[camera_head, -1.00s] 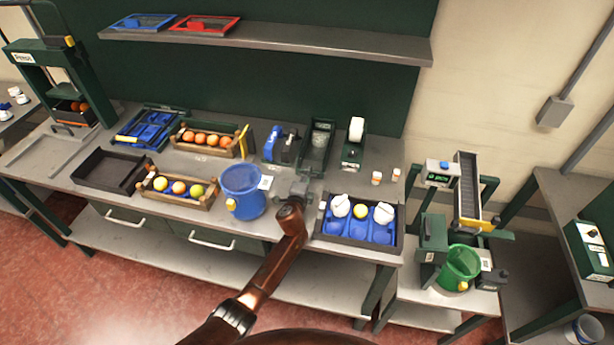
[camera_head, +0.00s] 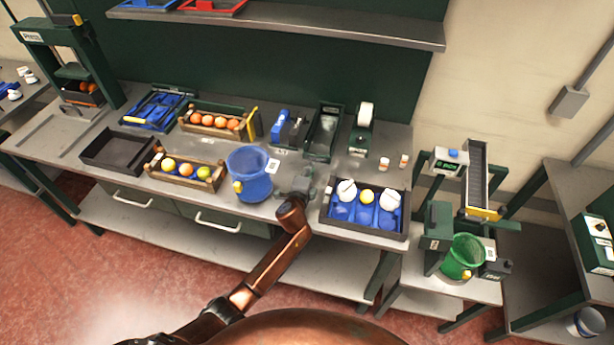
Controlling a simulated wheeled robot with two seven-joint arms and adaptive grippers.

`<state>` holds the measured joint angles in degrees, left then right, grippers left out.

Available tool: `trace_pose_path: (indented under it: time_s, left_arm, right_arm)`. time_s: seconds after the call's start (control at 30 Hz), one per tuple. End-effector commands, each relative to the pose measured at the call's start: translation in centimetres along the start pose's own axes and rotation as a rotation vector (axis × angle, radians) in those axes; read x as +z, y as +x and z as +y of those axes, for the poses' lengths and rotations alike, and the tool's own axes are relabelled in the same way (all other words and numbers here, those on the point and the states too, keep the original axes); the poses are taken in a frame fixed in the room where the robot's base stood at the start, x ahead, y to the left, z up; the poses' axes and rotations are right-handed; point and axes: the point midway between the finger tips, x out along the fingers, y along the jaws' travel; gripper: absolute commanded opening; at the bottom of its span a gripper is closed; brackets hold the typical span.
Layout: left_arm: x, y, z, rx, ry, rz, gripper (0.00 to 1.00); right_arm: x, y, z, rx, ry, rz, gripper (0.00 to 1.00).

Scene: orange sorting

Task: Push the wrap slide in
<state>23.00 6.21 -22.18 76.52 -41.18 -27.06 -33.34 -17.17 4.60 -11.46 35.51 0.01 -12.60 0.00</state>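No part is clearly marked as the wrap slide, and I cannot tell it for sure. A green-framed machine with a white roll (camera_head: 365,117) stands at the back right of the bench. A dark green open-topped chute (camera_head: 324,132) stands left of it, and a small blue-and-dark device (camera_head: 285,126) is further left. My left gripper (camera_head: 306,181) is grey and hangs at the bench's front part, between the blue bucket (camera_head: 249,170) and the blue-lined tray (camera_head: 364,226). Its fingers are too small to read. My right gripper is out of view.
Crates of oranges (camera_head: 214,132) and mixed fruit (camera_head: 186,184) and an empty dark tray (camera_head: 118,150) fill the left. Two small bottles (camera_head: 404,161) stand at the right. A green bucket (camera_head: 462,257) sits on a lower stand. Bare bench lies behind my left gripper.

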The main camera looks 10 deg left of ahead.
Motion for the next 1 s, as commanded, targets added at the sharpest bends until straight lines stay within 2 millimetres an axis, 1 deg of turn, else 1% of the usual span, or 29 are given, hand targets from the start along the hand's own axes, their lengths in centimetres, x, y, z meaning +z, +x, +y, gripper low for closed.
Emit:
trace_pose_path:
  time_s: [0.03, 0.2, 0.3, 0.4, 0.57, 1.0]
  left_arm:
    - [0.0, -1.0, 0.1, -0.001, -0.001, 0.001, 0.26]
    - [0.1, -3.8, 0.0, -0.001, -0.001, 0.0, 0.26]
    - [0.1, -4.9, 0.0, -0.001, -0.001, -0.001, 0.26]
    - [0.1, -5.5, 0.0, -0.001, 0.0, -0.001, 0.26]
    - [0.1, -5.9, 0.0, 0.0, 0.0, -0.001, 0.26]
    - [0.0, -5.9, 0.0, -0.001, 0.0, -0.001, 0.26]
  right_arm:
    - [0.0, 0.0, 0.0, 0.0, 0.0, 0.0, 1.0]
    - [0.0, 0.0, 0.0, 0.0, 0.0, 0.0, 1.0]
    - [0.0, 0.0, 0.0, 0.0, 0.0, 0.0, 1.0]
    - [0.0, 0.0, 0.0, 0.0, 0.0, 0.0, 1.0]
    - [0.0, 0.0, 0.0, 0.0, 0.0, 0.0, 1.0]
    - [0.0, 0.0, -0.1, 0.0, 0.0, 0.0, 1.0]
